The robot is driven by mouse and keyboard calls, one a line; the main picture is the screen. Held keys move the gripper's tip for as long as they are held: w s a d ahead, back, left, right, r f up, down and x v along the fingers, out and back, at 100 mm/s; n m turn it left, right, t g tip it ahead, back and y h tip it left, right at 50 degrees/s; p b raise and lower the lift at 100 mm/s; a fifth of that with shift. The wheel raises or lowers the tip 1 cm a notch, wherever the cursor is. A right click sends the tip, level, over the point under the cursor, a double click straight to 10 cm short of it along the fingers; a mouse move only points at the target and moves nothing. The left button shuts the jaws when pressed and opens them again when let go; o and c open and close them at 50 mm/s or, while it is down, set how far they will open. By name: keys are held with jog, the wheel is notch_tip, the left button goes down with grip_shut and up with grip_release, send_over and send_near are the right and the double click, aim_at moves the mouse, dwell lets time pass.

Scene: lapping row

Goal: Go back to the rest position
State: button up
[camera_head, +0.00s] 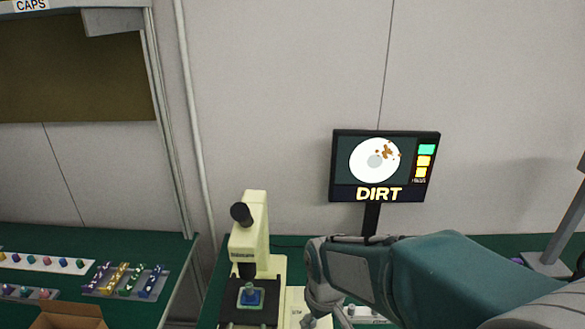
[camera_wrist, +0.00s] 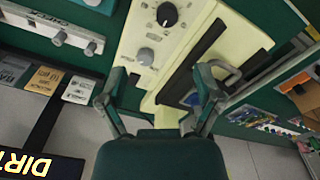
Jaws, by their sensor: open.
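My gripper (camera_wrist: 160,92) is open in the wrist view, its two dark fingers spread wide with nothing held between them. Beyond the fingers is the cream base (camera_wrist: 140,40) of the microscope, with a black knob and a grey knob. I cannot tell the exact gap between fingers and base. In the head view my arm reaches in from the lower right, and its wrist hangs just right of the cream microscope (camera_head: 252,225). The fingertips are mostly out of sight there. A blue piece (camera_head: 250,296) sits on the microscope's dark stage.
A monitor (camera_head: 385,165) reading DIRT stands behind my arm. Left of the microscope, a green table (camera_head: 120,238) carries trays of coloured pieces and a cardboard box (camera_head: 68,316). A grey stand (camera_head: 548,264) is at the right. Label cards (camera_wrist: 45,80) lie left of my gripper.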

jog(key=s+d+r+m+t, duration=0.5)
jog(key=s+d+r, duration=0.4)
jog(key=s+r, duration=0.3)
jog(key=shift+d+r, duration=0.15)
jog(key=shift+r, duration=0.3)
